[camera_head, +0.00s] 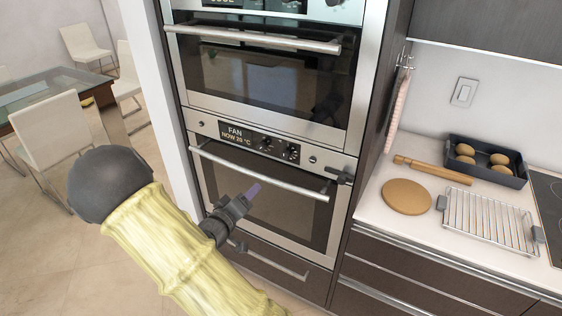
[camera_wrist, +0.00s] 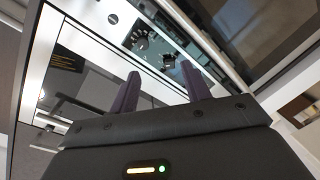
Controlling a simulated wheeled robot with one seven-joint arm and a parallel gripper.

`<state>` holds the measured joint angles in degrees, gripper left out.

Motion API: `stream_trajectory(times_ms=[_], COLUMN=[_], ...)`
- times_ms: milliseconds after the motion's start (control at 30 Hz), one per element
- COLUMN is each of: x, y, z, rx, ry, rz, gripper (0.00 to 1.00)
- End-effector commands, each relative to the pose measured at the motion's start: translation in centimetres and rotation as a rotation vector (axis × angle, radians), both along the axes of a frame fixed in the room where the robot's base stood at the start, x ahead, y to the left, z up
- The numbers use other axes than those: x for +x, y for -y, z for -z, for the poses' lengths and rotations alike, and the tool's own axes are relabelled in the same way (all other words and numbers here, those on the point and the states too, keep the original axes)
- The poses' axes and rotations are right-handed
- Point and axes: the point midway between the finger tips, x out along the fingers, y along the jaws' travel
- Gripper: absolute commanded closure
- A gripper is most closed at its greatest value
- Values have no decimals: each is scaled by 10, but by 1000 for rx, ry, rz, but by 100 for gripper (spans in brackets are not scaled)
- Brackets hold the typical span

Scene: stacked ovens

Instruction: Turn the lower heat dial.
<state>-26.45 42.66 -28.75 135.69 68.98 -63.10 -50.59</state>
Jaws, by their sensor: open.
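The lower oven's control panel (camera_head: 215,125) shows a lit display reading FAN and NOW 20 °C. To its right sit two dark round dials, one at the left (camera_head: 267,143) and one at the right (camera_head: 292,152); I cannot tell which sets the heat. In the wrist view, dark dials (camera_wrist: 141,43) show tilted beyond my fingertips. My gripper (camera_head: 252,190) is in front of the lower oven door, below the panel in the picture. Its purple fingers (camera_wrist: 158,82) are apart with nothing between them, and no contact with a dial shows.
The lower oven's bar handle (camera_head: 265,175) crosses its shut door near my gripper. An upper oven (camera_head: 265,85) is above. A counter at right holds a wire rack (camera_head: 490,220), a round board (camera_head: 406,197), a rolling pin (camera_head: 433,170) and a tray of buns (camera_head: 510,178).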

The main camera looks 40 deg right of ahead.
Motion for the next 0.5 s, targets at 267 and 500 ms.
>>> stream_trajectory(times_ms=[267,500], x=[-8,-7], y=[4,5], z=[-15,-15], rx=[-148,-144], ry=[-6,-6], rz=[56,55], gripper=[52,52])
